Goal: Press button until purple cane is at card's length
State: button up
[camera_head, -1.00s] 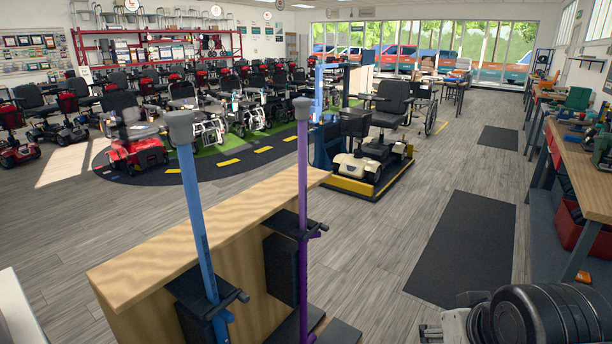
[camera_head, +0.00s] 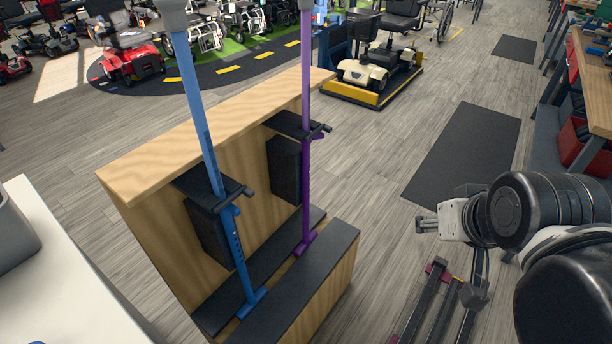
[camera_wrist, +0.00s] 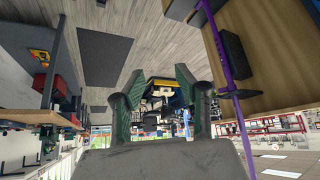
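The purple cane (camera_head: 306,110) stands upright in a black bracket (camera_head: 298,125) on a wooden stand (camera_head: 150,178). Its foot rests on the dark base, and its top is cut off by the head view's upper edge. In the wrist view the purple cane (camera_wrist: 222,62) runs along the right side, apart from my gripper (camera_wrist: 160,72). My gripper's two green-black fingers are spread with nothing held between them. A blue cane (camera_head: 196,100) stands to the left of the purple one in a similar bracket. I cannot make out a button or a card.
A white table (camera_head: 60,290) is at the lower left. A scooter (camera_head: 365,70) stands on a yellow-edged platform behind the stand. A dark mat (camera_head: 465,155) lies on the open floor to the right. A workbench (camera_head: 592,85) lines the right edge.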

grip_shut()
dwell(1.3)
